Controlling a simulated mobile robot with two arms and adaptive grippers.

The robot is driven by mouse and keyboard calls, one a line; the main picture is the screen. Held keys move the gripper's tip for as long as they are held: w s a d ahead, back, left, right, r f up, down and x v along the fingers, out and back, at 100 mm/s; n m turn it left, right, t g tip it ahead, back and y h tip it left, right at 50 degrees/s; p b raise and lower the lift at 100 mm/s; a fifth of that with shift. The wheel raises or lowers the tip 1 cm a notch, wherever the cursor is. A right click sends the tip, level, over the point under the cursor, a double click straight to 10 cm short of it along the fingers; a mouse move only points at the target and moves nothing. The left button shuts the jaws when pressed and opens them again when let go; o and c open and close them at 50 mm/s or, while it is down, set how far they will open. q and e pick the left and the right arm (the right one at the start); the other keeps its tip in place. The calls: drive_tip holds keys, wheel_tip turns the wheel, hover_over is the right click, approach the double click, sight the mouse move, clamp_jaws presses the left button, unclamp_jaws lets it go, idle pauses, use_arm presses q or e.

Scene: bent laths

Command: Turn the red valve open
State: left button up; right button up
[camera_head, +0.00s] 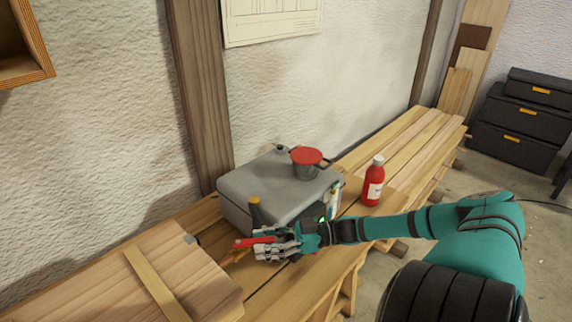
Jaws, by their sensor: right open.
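A grey box-shaped unit (262,182) stands on the wooden bench against the wall. A red lever-like part (254,241), which looks like the valve handle, shows low at the unit's front. My right gripper (268,247) comes in from the right and is at this red part, its fingers open around or beside it. I cannot tell whether they touch, and the fingers partly hide the part. A dark upright piece with an orange top (255,210) stands just behind. My left gripper is not in view.
A pot with a red top (306,157) sits on the unit. A red bottle (374,183) stands on the bench to its right, behind my forearm. A wooden crate lid (110,279) lies at the front left. Dark drawers (520,118) stand at the far right.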

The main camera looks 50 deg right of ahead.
drive_tip(key=v, duration=1.1)
